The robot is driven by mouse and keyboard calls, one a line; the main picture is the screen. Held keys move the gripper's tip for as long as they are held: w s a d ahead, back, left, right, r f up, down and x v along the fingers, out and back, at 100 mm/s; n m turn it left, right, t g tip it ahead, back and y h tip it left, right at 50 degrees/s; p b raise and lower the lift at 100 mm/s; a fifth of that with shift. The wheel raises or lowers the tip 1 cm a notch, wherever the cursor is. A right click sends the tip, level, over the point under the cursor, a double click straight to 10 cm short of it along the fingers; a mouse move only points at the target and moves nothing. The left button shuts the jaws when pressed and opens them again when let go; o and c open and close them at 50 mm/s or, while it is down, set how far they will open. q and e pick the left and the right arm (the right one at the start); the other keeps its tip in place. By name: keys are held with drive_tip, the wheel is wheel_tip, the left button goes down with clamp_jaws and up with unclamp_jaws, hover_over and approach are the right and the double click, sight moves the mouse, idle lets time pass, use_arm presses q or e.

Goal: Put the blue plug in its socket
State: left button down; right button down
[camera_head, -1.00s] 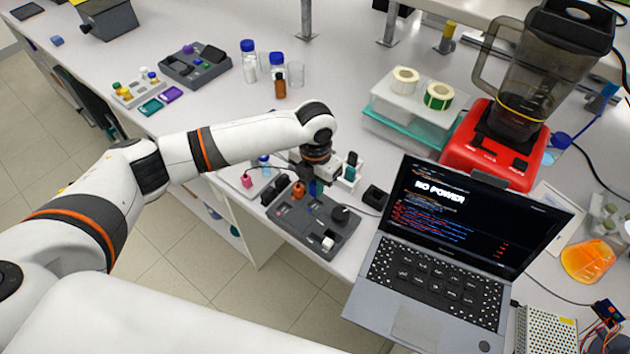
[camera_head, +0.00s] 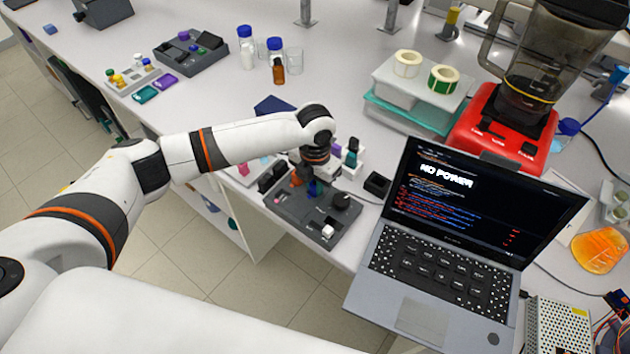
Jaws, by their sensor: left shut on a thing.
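My left gripper (camera_head: 314,176) comes in from the left and points down over a dark grey panel (camera_head: 288,218) near the table's front edge. It is shut on the blue plug (camera_head: 313,188), which shows just below the fingers, over the panel's upper middle. The gripper and arm hide part of the panel, and I cannot see the plug's socket clearly. I cannot tell whether the plug's lower end touches the panel. An orange part (camera_head: 297,178) stands at the panel's back edge, left of the plug. My right gripper is not in view.
A laptop (camera_head: 440,270) reading "NO POWER" stands close right of the panel. A black knob (camera_head: 341,200) and a white part (camera_head: 327,231) sit on the panel. A small black box (camera_head: 377,184) and a red blender (camera_head: 503,130) are farther right.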

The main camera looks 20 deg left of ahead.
use_arm(q)
drive_tip(key=c, duration=1.4)
unclamp_jaws()
drive_tip(key=shift+o, duration=1)
drive_tip(key=shift+r, duration=0.45)
wheel_tip(320, 180, up, 11)
drive_tip(key=b, duration=0.2)
